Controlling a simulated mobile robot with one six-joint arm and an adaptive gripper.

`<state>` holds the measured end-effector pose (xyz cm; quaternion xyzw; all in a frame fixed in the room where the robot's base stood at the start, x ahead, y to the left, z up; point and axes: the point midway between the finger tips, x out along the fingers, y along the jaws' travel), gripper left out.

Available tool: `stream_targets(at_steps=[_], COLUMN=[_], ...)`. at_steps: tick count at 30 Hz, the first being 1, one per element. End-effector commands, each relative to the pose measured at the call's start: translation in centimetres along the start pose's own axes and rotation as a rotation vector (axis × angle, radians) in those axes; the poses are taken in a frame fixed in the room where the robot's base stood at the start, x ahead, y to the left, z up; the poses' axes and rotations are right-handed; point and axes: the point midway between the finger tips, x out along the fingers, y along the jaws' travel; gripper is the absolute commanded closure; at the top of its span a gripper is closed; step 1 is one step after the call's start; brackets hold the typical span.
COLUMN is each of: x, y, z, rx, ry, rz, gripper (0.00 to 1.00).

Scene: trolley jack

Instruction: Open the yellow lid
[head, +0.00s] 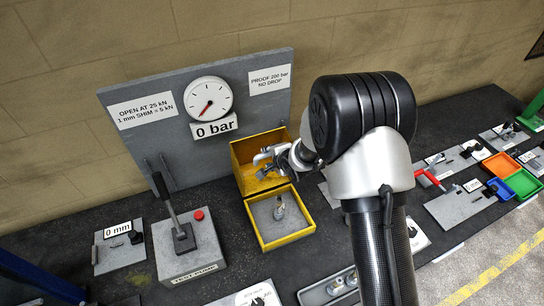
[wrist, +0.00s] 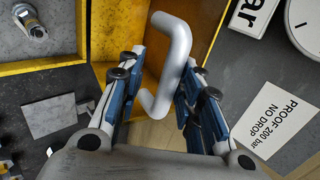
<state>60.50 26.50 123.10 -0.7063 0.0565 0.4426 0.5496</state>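The yellow lid (head: 245,151) stands raised at the back of a yellow-edged box (head: 286,240). The box's inside shows, with a small metal fitting (head: 279,208) standing in it. My gripper (head: 263,165) is at the lid, above the back of the box. In the wrist view, a light grey bent handle (wrist: 172,45) lies between my two blue-padded fingers. The right finger is close to the handle or touching it; a gap shows on the left. The gripper looks open around the handle. Part of the lid is hidden by my gripper and wrist in the head view.
A grey panel with a gauge (head: 208,98) reading 0 bar stands behind the lid. A test pump (head: 188,248) with an upright lever (head: 165,195) is left of the box. Orange (head: 501,166) and green (head: 523,183) trays lie far right.

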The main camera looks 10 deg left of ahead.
Motion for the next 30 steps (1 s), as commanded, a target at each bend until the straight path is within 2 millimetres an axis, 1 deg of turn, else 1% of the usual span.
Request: stream_targets(at_steps=[10, 14, 17, 24, 27, 30], x=[0.0, -1.0, -2.7, -8.0, -9.7, -11.0], y=[0.3, 0.2, 0.2, 0.1, 0.0, 0.0], z=[0.0, 0.0, 0.0, -0.1, 0.0, 0.0], rx=[0.002, 0.002, 0.002, 0.002, 0.002, 0.001], ry=[0.000, 0.000, 0.000, 0.002, 0.001, 0.001], rz=[0.007, 0.006, 0.004, 0.002, 0.001, 0.001], gripper=[0.64, 0.64, 0.64, 0.64, 0.64, 0.64])
